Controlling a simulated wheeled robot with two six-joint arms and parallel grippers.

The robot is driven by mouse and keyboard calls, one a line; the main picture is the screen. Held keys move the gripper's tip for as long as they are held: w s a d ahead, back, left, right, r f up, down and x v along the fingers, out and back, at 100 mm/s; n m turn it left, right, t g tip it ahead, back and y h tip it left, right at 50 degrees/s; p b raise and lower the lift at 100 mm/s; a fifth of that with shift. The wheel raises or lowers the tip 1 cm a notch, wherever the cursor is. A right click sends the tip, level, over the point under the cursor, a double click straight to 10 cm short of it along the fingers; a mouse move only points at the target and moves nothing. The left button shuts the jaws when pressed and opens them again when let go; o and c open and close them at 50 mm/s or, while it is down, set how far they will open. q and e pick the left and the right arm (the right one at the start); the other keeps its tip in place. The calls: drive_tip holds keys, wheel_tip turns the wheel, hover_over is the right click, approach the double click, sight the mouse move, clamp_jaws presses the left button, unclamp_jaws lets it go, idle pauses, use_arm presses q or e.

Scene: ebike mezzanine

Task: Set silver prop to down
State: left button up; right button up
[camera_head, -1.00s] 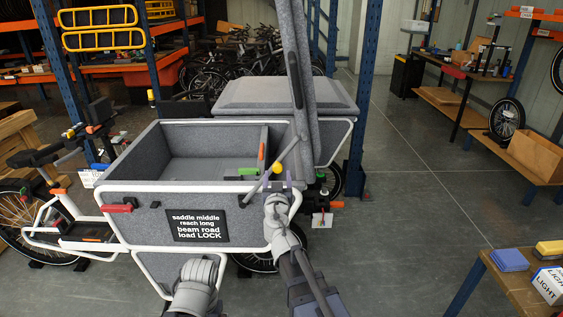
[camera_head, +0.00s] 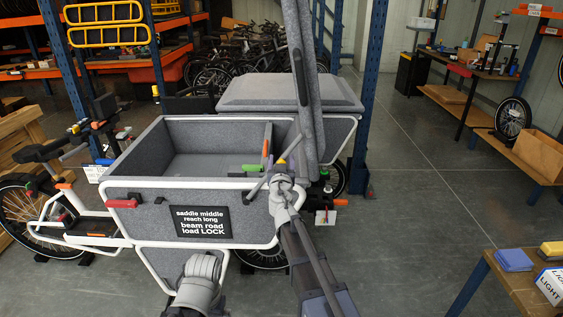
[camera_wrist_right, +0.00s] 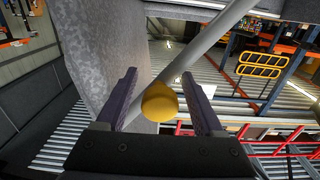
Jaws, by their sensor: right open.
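The silver prop (camera_wrist_right: 208,45) is a thin grey rod with a yellow knob (camera_wrist_right: 160,102). In the head view the prop (camera_head: 291,148) slants at the right end of the cargo box, beside the raised grey lid (camera_head: 305,90). My right gripper (camera_head: 281,167) is at the prop and hides part of it. In the right wrist view its two purple fingers (camera_wrist_right: 162,100) are open, with the yellow knob between them and gaps visible on both sides. My left arm shows low in the head view, but its gripper's fingers do not.
The grey cargo box (camera_head: 150,160) has a white frame and a black sign (camera_head: 200,222). A blue rack post (camera_head: 368,110) stands right of the lid. A workbench (camera_head: 500,280) is at the lower right. The floor between is clear.

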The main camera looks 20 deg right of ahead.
clamp_jaws()
idle(0.5)
drive_tip(key=shift+s, duration=0.1)
idle(0.8)
